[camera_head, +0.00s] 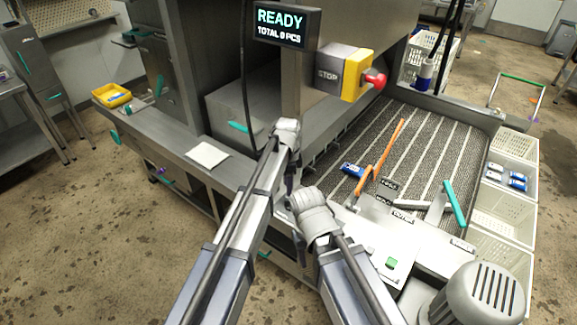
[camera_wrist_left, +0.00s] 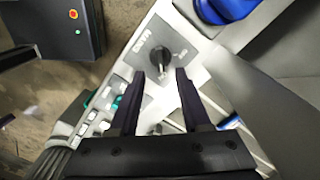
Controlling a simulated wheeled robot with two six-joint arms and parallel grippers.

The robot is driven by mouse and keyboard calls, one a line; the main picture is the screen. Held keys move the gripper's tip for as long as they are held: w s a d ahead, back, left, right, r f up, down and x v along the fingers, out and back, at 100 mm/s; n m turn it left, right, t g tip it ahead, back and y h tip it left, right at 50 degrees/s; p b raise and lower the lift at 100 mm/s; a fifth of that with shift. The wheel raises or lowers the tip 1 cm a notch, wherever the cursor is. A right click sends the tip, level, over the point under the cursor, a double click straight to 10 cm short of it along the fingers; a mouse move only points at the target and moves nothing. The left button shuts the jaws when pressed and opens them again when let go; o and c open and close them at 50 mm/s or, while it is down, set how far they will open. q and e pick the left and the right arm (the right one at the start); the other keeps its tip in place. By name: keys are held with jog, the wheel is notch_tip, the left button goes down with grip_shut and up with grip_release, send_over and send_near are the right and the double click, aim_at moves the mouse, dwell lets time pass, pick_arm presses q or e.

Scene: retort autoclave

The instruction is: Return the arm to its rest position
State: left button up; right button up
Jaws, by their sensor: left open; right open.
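In the head view my left arm reaches up from the bottom and its gripper (camera_head: 290,170) points down by the machine's front corner. In the left wrist view the left gripper (camera_wrist_left: 160,76) has its two dark fingers apart. A black rotary knob (camera_wrist_left: 160,56) on a pale labelled panel (camera_wrist_left: 128,48) shows between and just beyond the fingertips, and nothing is seen held. I cannot tell whether the fingers touch it. My right gripper (camera_head: 306,200) is lower in the head view, near the left arm. Its fingers are mostly hidden, and no object shows in it.
A conveyor bed (camera_head: 440,140) lies right of the arms, with an orange-handled tool (camera_head: 388,150) on it. White crates (camera_head: 512,155) stand at the right. A READY screen (camera_head: 285,25) and a yellow box with a red stop button (camera_head: 375,79) overhang. A grey motor (camera_head: 478,295) sits at lower right.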

pick_arm(q)
jog(key=s+a+n, duration=0.8)
jog(key=s, duration=0.3)
jog(key=s+a+n, duration=0.8)
jog(key=s+a, duration=0.1)
jog(key=s, duration=0.2)
jog(key=s+d+m+y, duration=0.1)
jog(key=s+d+m, duration=0.2)
jog(key=d, duration=0.8)
jog(key=shift+s+d, duration=0.2)
jog(key=shift+s, duration=0.9)
